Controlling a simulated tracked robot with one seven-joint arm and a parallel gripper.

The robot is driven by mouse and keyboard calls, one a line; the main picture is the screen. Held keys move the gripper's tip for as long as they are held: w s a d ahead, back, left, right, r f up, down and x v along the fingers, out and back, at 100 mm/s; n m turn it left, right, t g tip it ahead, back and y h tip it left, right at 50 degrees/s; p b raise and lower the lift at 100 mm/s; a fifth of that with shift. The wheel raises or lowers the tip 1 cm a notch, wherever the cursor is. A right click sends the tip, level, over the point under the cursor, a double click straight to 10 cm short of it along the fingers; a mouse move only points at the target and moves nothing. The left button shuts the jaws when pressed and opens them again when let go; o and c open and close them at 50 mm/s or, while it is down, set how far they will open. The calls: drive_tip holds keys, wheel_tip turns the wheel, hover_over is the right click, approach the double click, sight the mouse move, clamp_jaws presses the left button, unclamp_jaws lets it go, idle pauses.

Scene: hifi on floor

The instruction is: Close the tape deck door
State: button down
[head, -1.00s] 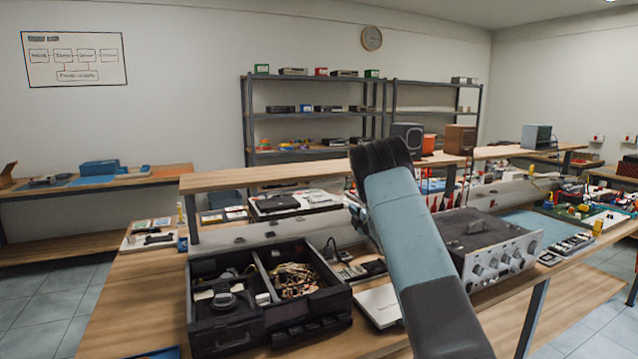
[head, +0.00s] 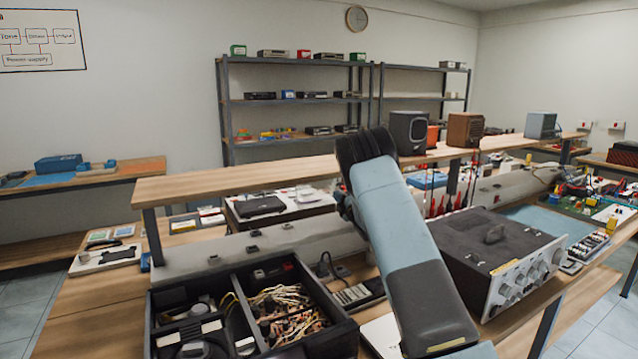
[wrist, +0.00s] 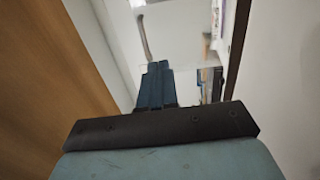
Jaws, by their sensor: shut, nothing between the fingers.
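The tape deck (head: 252,276) is an open-topped black case at the lower left of the head view. Its left bay holds mechanism parts and its right bay a tangle of pale wires. Its front and door are cut off by the bottom edge of the picture, so I cannot tell how the door stands. My gripper (wrist: 157,85) shows in the wrist view as dark fingers, shut and empty. In the head view my raised arm stands right of the deck, and the gripper itself is hidden.
A dark-topped amplifier (head: 492,252) with a knobbed front stands right of my arm. A raised wooden shelf (head: 250,180) runs behind the deck. A grey cable duct (head: 215,255) lies behind the deck. Bench left of the deck is mostly clear.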

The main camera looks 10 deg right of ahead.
sight(321, 182)
drive_tip(key=x, duration=0.9)
drive_tip(key=a+x, duration=0.1)
drive_tip(key=x, duration=0.3)
